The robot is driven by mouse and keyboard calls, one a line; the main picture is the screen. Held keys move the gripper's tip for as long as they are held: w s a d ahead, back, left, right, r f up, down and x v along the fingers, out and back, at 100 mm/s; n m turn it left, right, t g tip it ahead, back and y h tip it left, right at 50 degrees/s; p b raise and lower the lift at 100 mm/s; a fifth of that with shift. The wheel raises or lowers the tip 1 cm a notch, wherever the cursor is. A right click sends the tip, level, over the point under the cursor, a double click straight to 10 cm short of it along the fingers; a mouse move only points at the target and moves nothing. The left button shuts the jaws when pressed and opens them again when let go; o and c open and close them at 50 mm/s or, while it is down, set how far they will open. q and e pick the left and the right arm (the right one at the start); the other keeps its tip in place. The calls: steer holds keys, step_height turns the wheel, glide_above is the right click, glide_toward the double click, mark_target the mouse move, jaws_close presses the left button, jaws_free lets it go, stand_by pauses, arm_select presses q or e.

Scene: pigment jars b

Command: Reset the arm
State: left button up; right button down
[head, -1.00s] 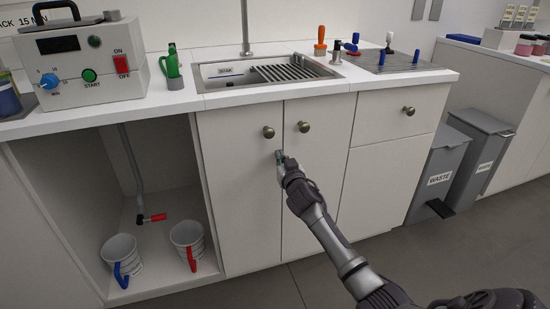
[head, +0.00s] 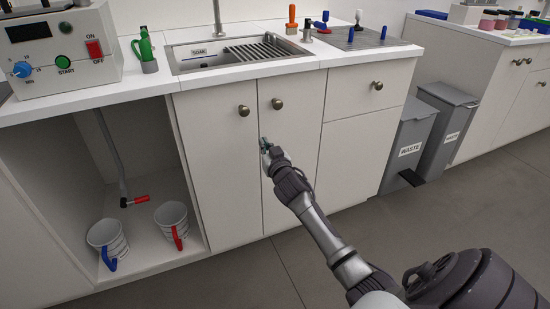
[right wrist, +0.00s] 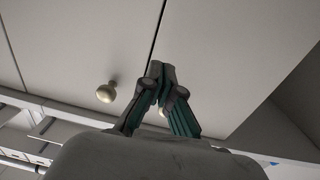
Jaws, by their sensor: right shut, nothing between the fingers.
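My right gripper (head: 265,143) is in front of the sink cabinet's two closed doors, just below their round knobs. Its fingers are together with nothing between them, and it also shows in the right wrist view (right wrist: 158,72). The left knob (head: 243,110) and the right knob (head: 277,104) are both free of the fingers in the head view. In the right wrist view one knob (right wrist: 106,93) stands clear to the left of the fingers, and the other is mostly hidden behind them. My left gripper is not in view.
The sink (head: 220,54) is set in the white counter above. An open bay at left holds a mug with a blue handle (head: 106,238), a mug with a red handle (head: 171,218) and a red-handled valve (head: 135,201). Two grey waste bins (head: 407,140) stand at right. The floor is clear.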

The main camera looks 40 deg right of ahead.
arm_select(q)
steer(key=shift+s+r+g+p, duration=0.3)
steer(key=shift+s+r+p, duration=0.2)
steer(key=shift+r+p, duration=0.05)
arm_select(e)
steer(key=v, duration=0.6)
steer(key=shift+s+f, duration=0.3)
steer(key=shift+s, duration=0.1)
